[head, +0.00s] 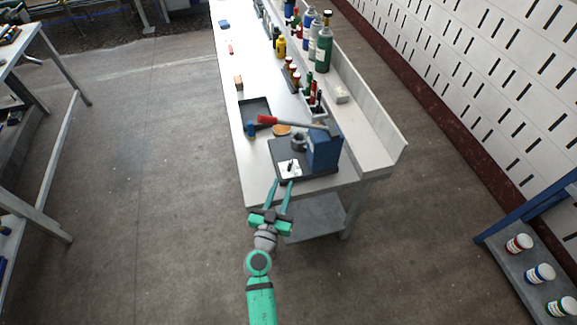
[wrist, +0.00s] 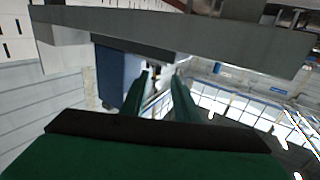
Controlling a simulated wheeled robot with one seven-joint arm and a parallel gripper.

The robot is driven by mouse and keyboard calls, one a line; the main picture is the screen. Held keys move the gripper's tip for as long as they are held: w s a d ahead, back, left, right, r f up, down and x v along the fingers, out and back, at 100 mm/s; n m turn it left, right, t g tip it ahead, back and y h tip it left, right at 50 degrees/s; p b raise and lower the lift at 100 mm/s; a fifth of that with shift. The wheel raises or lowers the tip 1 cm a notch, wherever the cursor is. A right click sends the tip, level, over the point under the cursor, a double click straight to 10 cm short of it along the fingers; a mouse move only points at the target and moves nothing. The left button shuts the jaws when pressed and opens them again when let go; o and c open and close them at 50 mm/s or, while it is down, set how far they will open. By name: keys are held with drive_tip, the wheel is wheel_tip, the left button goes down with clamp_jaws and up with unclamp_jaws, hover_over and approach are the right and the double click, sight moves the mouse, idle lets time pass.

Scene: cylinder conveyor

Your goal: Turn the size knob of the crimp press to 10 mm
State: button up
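The crimp press has a blue body (head: 324,150), a long lever with a red grip (head: 267,119) and a dark base plate (head: 318,177) at the near end of the workbench. On the plate is a white dial face (head: 284,170) with a small dark size knob (head: 291,166); its setting and marks are too small to read. My gripper (head: 282,182) is open, its green fingers apart and pointing toward the dial at the plate's front edge. I cannot tell whether they touch anything. The wrist view shows both fingers (wrist: 161,82) apart beside the blue press body (wrist: 118,75); the knob is not clear there.
The bench (head: 247,188) holds a dark tray (head: 255,108), a blue item (head: 250,129), an orange-brown round item (head: 281,130) and several bottles along the right. A shelf with jars (head: 540,272) stands at lower right. The floor left of the bench is clear.

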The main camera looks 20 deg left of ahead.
sight(288, 171)
drive_tip(key=w, duration=0.9)
drive_tip(key=shift+w+a, duration=0.15)
drive_tip(key=shift+w, duration=0.1)
drive_tip(key=shift+c, duration=0.7)
clamp_jaws()
